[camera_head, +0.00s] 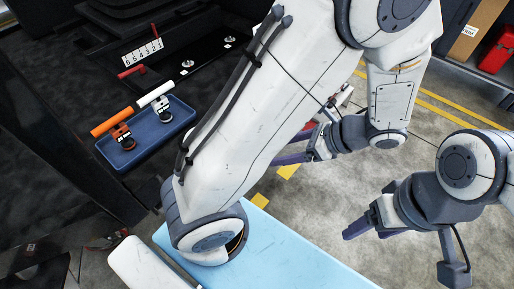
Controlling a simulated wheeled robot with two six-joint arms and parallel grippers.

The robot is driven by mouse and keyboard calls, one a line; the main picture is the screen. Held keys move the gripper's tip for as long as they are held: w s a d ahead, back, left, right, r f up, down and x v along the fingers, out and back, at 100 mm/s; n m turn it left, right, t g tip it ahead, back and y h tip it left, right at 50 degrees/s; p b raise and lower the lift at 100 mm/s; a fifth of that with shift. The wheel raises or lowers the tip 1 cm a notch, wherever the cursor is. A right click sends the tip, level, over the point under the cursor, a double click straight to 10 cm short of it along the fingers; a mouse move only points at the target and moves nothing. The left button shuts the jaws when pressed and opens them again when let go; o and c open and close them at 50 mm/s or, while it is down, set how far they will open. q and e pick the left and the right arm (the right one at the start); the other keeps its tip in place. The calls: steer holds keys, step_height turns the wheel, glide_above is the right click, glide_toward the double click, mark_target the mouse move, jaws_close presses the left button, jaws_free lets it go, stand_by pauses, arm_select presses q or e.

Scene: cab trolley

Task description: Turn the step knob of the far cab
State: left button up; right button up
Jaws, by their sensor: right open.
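A dark cab desk (100,45) stands at the upper left. It carries a white number strip (143,52) with a short red lever (131,72) beside it. I cannot tell which fitting is the step knob. My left gripper (300,148) is partly hidden behind the white link of my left arm that crosses the middle of the view; its jaw opening cannot be made out. My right gripper (362,229) is open and empty at the lower right, over the floor. Both grippers are well apart from the desk.
A blue tray (172,132) holds an orange-handled piece (111,122) and a white-handled piece (155,95). A cardboard box (480,28) and a red case (497,50) are at the upper right. Yellow-lined floor (440,110) is open at the right.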

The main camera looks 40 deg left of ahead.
arm_select(q)
steer(key=w+a+f+m+t+y+b, duration=0.1)
steer(key=w+a+f+m+y+b, duration=0.3)
steer(key=f, duration=0.5)
steer(key=w+a+f+m+t+y+b, duration=0.25)
steer(key=f+m+b, duration=0.3)
steer(key=f, duration=0.35)
steer(key=w+a+f+m+y+b, duration=0.2)
steer(key=w+a+f+m+b, duration=0.25)
steer(key=f, duration=0.55)
steer(key=a+b, duration=0.3)
steer(key=a, duration=0.7)
steer(key=shift+w+r+n, duration=0.15)
steer(key=shift+r+n, duration=0.1)
steer(key=shift+n, duration=0.15)
arm_select(e)
step_height(320, 180, down, 20)
steer(key=shift+r, duration=0.1)
arm_select(q)
jaws_close()
